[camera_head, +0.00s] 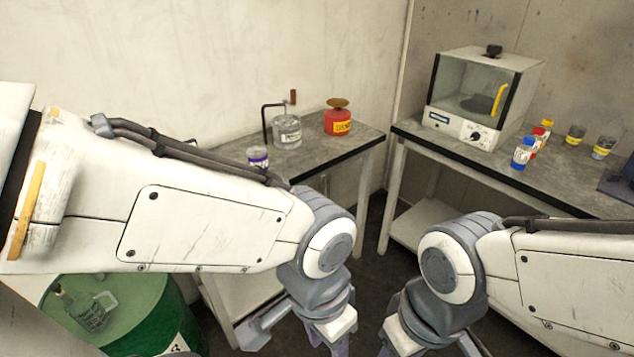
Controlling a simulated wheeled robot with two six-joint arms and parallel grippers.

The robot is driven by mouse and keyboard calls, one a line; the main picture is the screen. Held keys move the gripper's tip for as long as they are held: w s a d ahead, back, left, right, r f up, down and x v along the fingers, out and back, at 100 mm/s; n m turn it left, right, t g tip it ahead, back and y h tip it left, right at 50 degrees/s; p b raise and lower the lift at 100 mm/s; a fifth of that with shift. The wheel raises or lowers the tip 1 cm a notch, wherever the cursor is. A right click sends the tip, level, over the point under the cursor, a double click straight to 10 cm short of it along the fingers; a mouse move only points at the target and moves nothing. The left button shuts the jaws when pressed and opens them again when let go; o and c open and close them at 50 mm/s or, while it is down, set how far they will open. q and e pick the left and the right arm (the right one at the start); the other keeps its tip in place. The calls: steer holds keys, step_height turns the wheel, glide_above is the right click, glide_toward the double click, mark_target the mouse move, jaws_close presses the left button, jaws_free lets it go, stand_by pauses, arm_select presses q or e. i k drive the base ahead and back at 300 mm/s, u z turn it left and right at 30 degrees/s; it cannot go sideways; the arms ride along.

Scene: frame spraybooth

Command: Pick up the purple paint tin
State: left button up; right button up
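The purple paint tin (258,156) is a small tin with a white and purple label. It stands on the grey-topped bench (352,148) against the left wall. My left arm crosses in front and hides its lower part. My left gripper (305,341) is low at the bottom edge, below and apart from the tin. My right gripper (428,343) is at the bottom edge to its right, far from the tin. The fingertips of both are cut off by the frame, so their opening is unclear.
The right bench (545,178) carries a glass-fronted oven (478,95), a blue bottle (523,153) and several small jars. A green drum (150,318) stands lower left.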

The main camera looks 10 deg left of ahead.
mark_target(256, 153)
steer(key=z, duration=0.65)
steer(key=i, duration=1.4)
steer(key=u, duration=0.8)
steer(key=i, duration=0.75)
steer(key=u, duration=1.25)
steer(key=i, duration=0.45)
steer(key=u, duration=0.4)
